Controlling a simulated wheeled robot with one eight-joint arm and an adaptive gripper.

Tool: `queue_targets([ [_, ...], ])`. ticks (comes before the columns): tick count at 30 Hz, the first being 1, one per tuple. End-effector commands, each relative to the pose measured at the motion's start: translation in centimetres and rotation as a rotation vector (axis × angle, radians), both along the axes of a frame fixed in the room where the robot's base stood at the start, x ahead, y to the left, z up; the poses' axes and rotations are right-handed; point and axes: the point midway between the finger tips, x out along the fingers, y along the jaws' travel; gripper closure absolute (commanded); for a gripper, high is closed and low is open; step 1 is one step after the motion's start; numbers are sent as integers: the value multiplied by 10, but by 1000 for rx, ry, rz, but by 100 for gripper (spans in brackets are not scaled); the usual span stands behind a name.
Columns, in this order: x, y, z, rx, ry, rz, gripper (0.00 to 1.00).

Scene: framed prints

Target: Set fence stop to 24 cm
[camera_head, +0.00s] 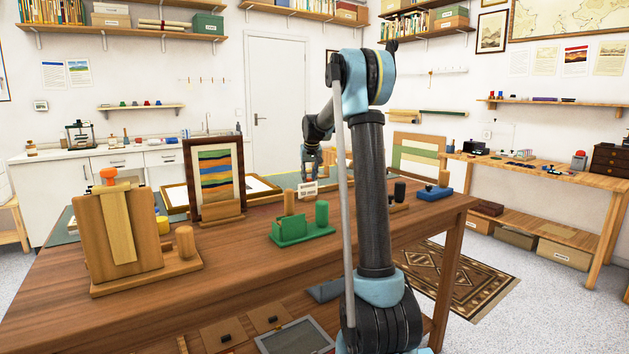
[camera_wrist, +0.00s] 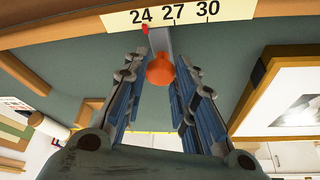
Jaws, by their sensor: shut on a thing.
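In the wrist view, a cream scale strip (camera_wrist: 185,16) crosses the top with the numbers 24, 27 and 30. The fence stop shows as a grey bar with an orange-red knob (camera_wrist: 160,69) below the strip. Its small red pointer (camera_wrist: 145,28) lies just under the 24, at the strip's lower edge. My gripper (camera_wrist: 159,60) has one finger on each side of the knob and is shut on the stop. In the head view, my gripper (camera_head: 311,174) is low over the far part of the table; the stop and scale numbers cannot be made out there.
The wooden table (camera_head: 240,265) holds a framed striped print (camera_head: 215,172), a wooden fixture (camera_head: 130,230) with an orange knob, a green block fixture (camera_head: 292,229) and a blue block (camera_head: 433,193). The front right of the tabletop is fairly clear. My arm hides part of the table.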

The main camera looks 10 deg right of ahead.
Motion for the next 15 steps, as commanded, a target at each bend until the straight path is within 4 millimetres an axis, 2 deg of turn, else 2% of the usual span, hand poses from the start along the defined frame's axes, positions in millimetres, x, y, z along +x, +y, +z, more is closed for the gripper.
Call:
queue_targets([
  [7,3,-3,1,-4,-5,-3,100],
  [8,3,-4,1,-4,-5,-3,73],
  [10,3,-3,1,-4,-6,-3,57],
  [15,2,-1,1,-2,-4,-1,54],
])
